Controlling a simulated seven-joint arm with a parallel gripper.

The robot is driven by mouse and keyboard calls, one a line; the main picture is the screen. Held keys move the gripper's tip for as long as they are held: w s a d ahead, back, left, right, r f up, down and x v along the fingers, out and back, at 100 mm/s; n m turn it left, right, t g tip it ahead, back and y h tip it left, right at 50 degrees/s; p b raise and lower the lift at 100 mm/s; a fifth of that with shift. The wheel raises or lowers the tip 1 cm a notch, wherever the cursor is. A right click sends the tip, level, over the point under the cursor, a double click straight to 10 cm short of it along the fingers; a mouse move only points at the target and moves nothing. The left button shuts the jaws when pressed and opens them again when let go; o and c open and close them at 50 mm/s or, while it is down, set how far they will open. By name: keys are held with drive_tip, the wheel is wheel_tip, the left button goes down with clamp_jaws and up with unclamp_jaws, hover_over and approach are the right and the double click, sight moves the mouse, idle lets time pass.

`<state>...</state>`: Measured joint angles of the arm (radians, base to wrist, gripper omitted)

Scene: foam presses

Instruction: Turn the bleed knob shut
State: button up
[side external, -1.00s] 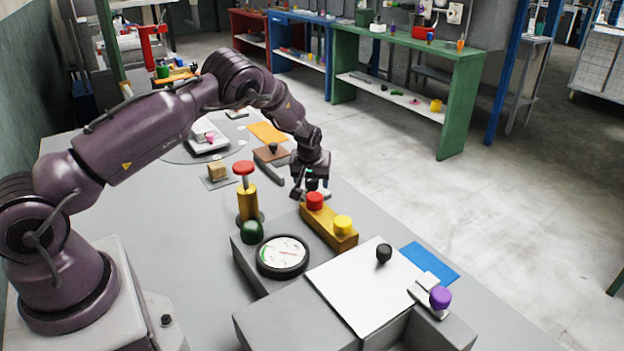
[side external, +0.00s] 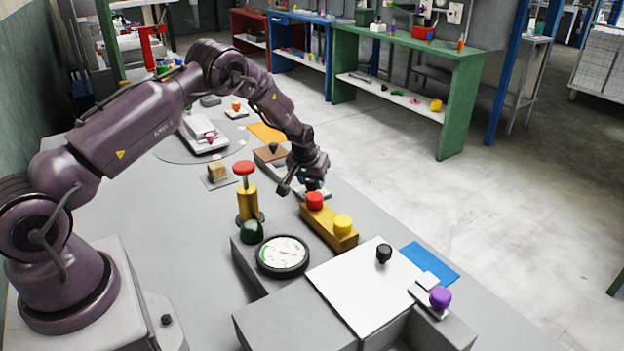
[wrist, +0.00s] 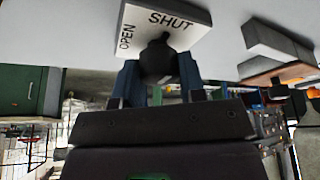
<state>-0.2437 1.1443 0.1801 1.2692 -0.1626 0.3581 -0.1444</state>
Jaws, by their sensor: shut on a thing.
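The bleed knob (wrist: 158,60) is black and sits on a white plate (wrist: 137,18) marked OPEN and SHUT in the wrist view. Its pointer appears to be directed toward the SHUT word. My gripper (wrist: 158,78) is shut on the knob, with one blue-grey finger on each side. In the side view my gripper (side external: 303,184) is low over the table behind the yellow block, tilted. There it hides the knob and most of its plate.
A yellow block (side external: 322,228) with red and yellow buttons stands just in front of my gripper. A red-topped yellow post (side external: 247,203), a green dome (side external: 251,231) and a round gauge (side external: 283,255) are nearby. A black-knobbed white lid (side external: 350,285) lies at the front right.

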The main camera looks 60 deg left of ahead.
drive_tip(key=o, duration=0.9)
drive_tip(key=shift+r, duration=0.1)
drive_tip(key=v, duration=1.2)
drive_tip(key=shift+s+r, duration=0.1)
drive_tip(key=shift+r, duration=0.3)
